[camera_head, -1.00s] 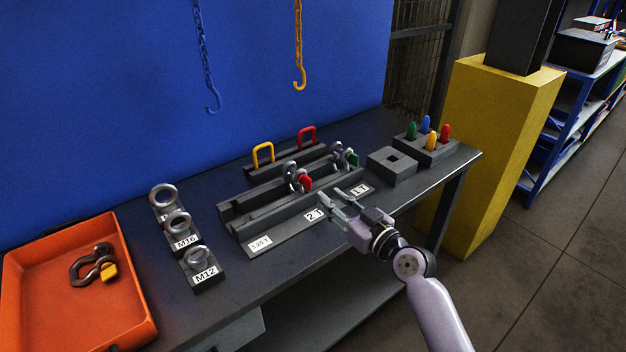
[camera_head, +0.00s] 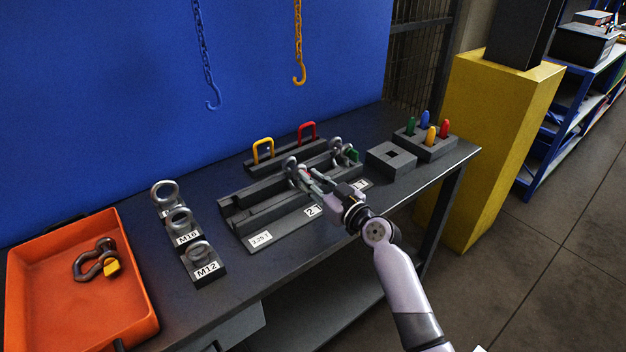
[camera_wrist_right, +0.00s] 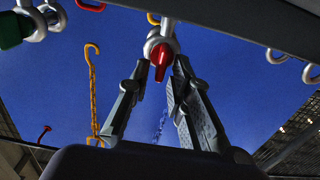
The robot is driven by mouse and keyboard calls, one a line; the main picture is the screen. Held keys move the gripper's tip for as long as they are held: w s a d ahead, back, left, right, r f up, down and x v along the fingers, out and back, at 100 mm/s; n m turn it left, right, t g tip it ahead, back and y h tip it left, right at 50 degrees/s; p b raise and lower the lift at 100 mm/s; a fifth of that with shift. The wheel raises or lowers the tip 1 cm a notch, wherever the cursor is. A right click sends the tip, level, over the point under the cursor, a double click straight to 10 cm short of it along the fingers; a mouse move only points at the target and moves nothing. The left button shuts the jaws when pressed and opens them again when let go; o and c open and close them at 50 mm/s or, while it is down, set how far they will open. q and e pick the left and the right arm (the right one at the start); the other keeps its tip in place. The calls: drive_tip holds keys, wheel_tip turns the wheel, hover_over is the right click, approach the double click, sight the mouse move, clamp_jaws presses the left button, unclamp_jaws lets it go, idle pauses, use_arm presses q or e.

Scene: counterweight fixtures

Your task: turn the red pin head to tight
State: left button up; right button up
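The red pin head (camera_wrist_right: 160,62) sits on a grey shackle (camera_wrist_right: 163,35) at the top middle of the right wrist view. In the head view this shackle (camera_head: 290,165) stands in the dark slotted rack (camera_head: 240,212), and my fingers mostly hide the red head. My right gripper (camera_head: 308,176) reaches in from the front right. In the right wrist view the gripper (camera_wrist_right: 160,75) is open, with one finger on each side of the red pin head. A gap shows between the head and each finger. My left gripper is not in view.
A second shackle with a green pin head (camera_head: 354,155) stands right of the red one. Yellow (camera_head: 263,145) and red (camera_head: 307,128) loops stand behind. A square-holed block (camera_head: 391,163) and colored pegs lie right, eye bolts and an orange tray (camera_head: 60,310) left.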

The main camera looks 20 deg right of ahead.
clamp_jaws()
